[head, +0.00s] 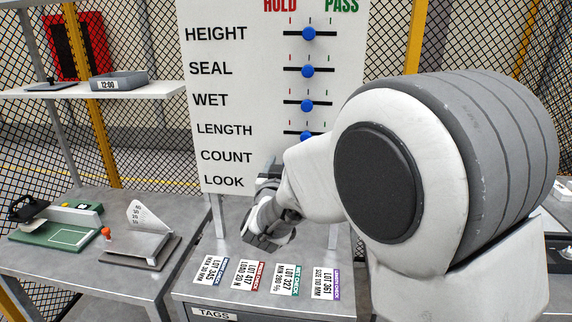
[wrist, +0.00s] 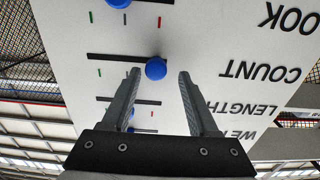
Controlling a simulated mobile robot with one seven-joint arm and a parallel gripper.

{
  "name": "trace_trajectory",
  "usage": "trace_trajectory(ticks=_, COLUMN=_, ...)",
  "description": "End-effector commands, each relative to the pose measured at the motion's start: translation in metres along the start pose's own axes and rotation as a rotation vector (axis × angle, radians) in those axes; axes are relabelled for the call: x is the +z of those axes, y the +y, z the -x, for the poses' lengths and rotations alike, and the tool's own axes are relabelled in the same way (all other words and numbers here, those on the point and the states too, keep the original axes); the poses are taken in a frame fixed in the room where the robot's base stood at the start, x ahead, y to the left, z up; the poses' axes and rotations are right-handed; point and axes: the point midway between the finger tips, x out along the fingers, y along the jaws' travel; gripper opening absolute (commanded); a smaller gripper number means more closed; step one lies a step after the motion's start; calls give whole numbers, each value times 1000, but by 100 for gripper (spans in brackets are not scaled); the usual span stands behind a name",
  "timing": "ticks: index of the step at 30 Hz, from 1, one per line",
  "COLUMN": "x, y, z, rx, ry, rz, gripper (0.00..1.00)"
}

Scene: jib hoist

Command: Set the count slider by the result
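The white board (head: 235,100) has labelled slider rows and HOLD and PASS headings. In the head view my arm hides the COUNT and LOOK sliders. The wrist view shows the board upside down. There the blue count knob (wrist: 156,69) sits at the red-tick end of its slot, beside the COUNT label (wrist: 258,71). My gripper (wrist: 159,72) is open, and the knob appears between its fingertips; contact cannot be told. Another blue knob (wrist: 118,3), in the LOOK row, is near its middle tick.
The HEIGHT (head: 308,34), SEAL (head: 308,70) and WET (head: 307,106) knobs are at their middle ticks. Several lot cards (head: 250,275) lie on the bench below. A green device (head: 60,220) and a grey fixture (head: 138,245) stand left. A shelf (head: 150,91) holds a tray (head: 118,80).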

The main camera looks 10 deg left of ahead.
Motion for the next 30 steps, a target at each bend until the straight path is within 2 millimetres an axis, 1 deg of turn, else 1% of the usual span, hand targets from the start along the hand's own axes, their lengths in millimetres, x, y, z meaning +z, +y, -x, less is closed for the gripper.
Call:
trace_trajectory(ticks=7, x=0, y=1, z=2, rx=1, ry=-1, rz=0, gripper=60)
trace_trajectory(ticks=11, x=0, y=0, z=16, rx=0, ry=-1, rz=-1, gripper=60)
trace_trajectory(ticks=14, x=0, y=0, z=36, rx=-2, ry=-1, rz=-1, gripper=60)
trace_trajectory(ticks=24, x=0, y=0, z=120, rx=-3, ry=0, rz=-1, gripper=60)
trace_trajectory(ticks=27, x=0, y=0, z=140, rx=-3, ry=0, rz=0, gripper=60)
trace_trajectory(ticks=30, x=0, y=0, z=156, rx=-2, ry=0, rz=1, gripper=60)
